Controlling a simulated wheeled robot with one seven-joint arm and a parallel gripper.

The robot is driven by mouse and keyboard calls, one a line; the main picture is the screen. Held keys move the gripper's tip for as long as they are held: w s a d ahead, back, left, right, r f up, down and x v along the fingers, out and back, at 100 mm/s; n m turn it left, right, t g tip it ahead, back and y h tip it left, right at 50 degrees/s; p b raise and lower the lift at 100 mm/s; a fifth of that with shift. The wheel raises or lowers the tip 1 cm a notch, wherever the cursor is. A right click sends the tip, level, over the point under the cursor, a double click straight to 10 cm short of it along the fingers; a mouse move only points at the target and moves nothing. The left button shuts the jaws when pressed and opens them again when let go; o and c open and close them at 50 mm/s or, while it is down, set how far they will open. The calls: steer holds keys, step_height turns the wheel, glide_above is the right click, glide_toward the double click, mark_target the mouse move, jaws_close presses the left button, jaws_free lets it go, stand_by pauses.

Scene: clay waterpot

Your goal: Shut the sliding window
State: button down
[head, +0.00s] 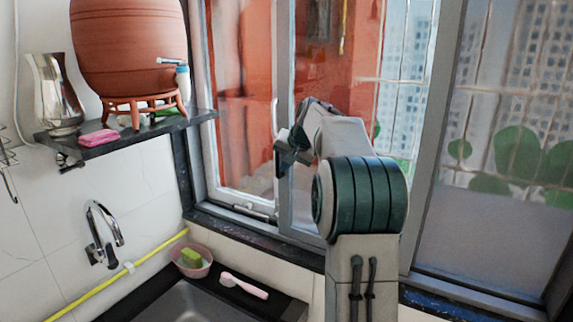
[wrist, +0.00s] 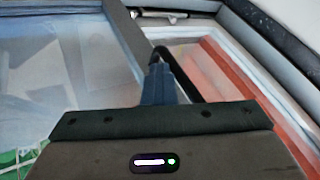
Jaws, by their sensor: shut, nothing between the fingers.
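The sliding window fills the middle and right of the head view. Its grey upright frame bar (head: 284,70) stands right of a narrow left section showing an orange wall; I cannot tell whether glass covers that section. A pale upright handle (head: 275,115) shows by this bar. My gripper (head: 284,158) is at the bar, just below the handle; contact is unclear. In the wrist view, my gripper's bluish fingers (wrist: 160,86) are shut, with nothing visible between them. A dark curved piece (wrist: 180,66) arches beside them, and the window frame (wrist: 122,30) runs past. My arm hides part of the window.
A black sill (head: 255,228) runs below the window. A shelf (head: 120,135) at left holds a clay pot (head: 128,45) and a metal jug (head: 55,95). Below are a faucet (head: 103,230), a pink bowl (head: 190,265), a brush (head: 243,285) and a sink (head: 195,305).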

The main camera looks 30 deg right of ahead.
steer(key=shift+r, duration=0.15)
steer(key=s+d+r+b, duration=0.2)
steer(key=s+d+r, duration=0.1)
steer(key=s+r, duration=0.4)
steer(key=shift+s+d+r, duration=0.3)
steer(key=shift+s+r, duration=0.05)
steer(key=shift+s, duration=0.55)
steer(key=s+a+f+n+g, duration=0.1)
steer(key=s+a+f, duration=0.1)
steer(key=a, duration=0.3)
steer(key=s+a+f+n, duration=0.1)
steer(key=s+a, duration=0.2)
steer(key=a, duration=0.1)
steer(key=s+a+f+n+g, duration=0.1)
steer(key=s+a+f+n, duration=0.1)
steer(key=s+a+f, duration=0.3)
steer(key=s+a+f+n, duration=0.1)
steer(key=s+a+f, duration=0.4)
steer(key=s+f, duration=0.3)
steer(key=s+a+f+n+g+h, duration=0.1)
steer(key=s+a+f, duration=0.4)
steer(key=s, duration=0.7)
steer(key=shift+f+n+g, duration=0.3)
steer(key=shift+f+n, duration=0.45)
steer(key=shift+n, duration=0.05)
